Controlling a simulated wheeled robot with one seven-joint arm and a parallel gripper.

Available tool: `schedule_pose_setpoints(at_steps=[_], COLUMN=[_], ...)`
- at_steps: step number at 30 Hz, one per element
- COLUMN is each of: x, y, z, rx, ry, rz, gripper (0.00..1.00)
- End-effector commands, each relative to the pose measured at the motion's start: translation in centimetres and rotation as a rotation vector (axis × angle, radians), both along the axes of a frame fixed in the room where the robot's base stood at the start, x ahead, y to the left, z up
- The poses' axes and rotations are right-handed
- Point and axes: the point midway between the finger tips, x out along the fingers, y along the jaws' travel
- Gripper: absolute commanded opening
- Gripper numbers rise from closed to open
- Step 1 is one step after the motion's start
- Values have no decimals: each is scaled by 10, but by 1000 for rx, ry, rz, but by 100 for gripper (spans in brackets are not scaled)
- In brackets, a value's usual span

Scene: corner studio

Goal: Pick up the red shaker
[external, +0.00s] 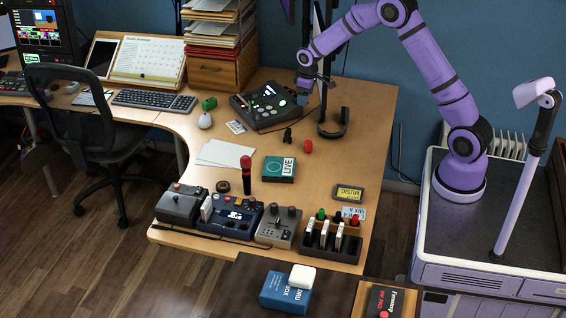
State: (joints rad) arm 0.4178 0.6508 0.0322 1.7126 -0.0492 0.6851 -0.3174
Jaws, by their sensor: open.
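The red shaker (308,146) looks like a small rounded red object lying on the wooden desk (365,120), right of the middle of the picture. My gripper (303,98) is at the end of the purple arm, above the back part of the desk near the dark pad controller. It is open, small in the picture, and I see nothing between its fingers. In the picture it is above the red shaker and apart from it.
A small black item (287,136) lies just left of the shaker. A black stand (333,125) rises behind it to the right. The pad controller (265,106) is behind. A teal box (279,169) and a red-topped microphone (246,175) are nearer the front. Desk right of the shaker is clear.

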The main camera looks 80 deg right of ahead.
Motion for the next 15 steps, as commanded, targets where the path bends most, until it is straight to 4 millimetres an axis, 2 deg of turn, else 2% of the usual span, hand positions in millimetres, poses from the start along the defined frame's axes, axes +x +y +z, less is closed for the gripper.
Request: schedule_pose_setpoints(at_steps=[1, 6, 9, 12, 15], x=[4, 10, 11, 10, 9], y=[-12, -44, -59, -70, -76], z=[-24, -92, -127, -153, -169], rx=[7, 23, 31, 38, 42], ry=[16, 49, 63, 74, 80], rz=[-3, -8, -11, -12, -13], gripper=[71, 71, 71, 71, 71])
